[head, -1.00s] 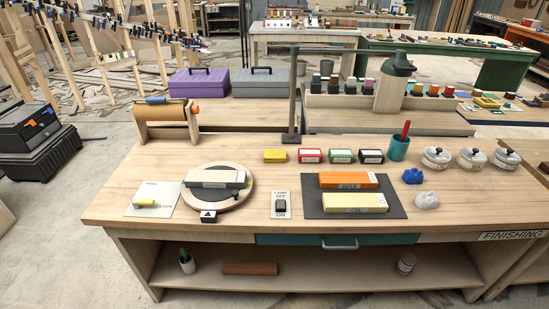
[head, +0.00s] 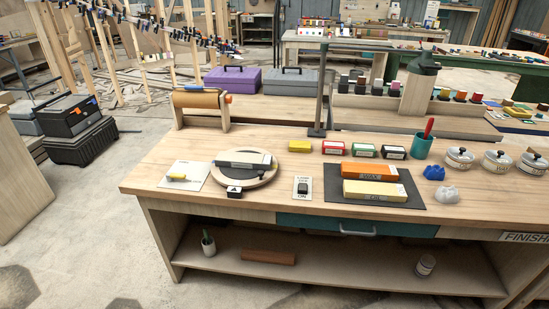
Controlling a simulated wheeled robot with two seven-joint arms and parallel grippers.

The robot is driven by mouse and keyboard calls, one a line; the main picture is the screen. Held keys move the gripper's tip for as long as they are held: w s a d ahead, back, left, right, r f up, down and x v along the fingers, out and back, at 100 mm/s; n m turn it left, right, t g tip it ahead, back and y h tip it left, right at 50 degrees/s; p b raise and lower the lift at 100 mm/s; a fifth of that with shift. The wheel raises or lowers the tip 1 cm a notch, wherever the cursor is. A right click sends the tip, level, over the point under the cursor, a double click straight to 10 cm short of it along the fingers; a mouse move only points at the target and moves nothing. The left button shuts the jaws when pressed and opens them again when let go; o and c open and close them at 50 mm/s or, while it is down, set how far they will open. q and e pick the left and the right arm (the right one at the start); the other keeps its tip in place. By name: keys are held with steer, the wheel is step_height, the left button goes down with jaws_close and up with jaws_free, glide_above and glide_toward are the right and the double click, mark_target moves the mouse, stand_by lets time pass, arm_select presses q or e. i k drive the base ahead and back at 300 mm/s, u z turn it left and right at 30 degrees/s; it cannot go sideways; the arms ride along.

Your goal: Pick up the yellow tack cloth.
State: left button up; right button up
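No yellow thing here is plainly a crumpled cloth. A small yellow block (head: 300,146) lies at the left end of a row of small boxes at the back of the workbench. A small yellow piece (head: 178,177) lies on a white sheet (head: 193,168) at the bench's left. A long yellow box marked OIL (head: 375,190) lies on a dark mat (head: 333,196). I cannot tell which of these, if any, is the tack cloth. Neither of my grippers is in view.
A blue crumpled cloth (head: 434,173) and a white one (head: 447,192) lie right of the mat. A lamp post (head: 321,90), a round turntable (head: 268,178) and lidded tins (head: 459,157) stand on the workbench (head: 250,206). Floor is clear at the left front.

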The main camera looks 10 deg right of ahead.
mark_target(295, 146)
steer(key=u, duration=0.4)
steer(key=k, duration=0.8)
steer(key=z, duration=0.7)
steer(key=i, duration=1.85)
steer(key=u, duration=0.75)
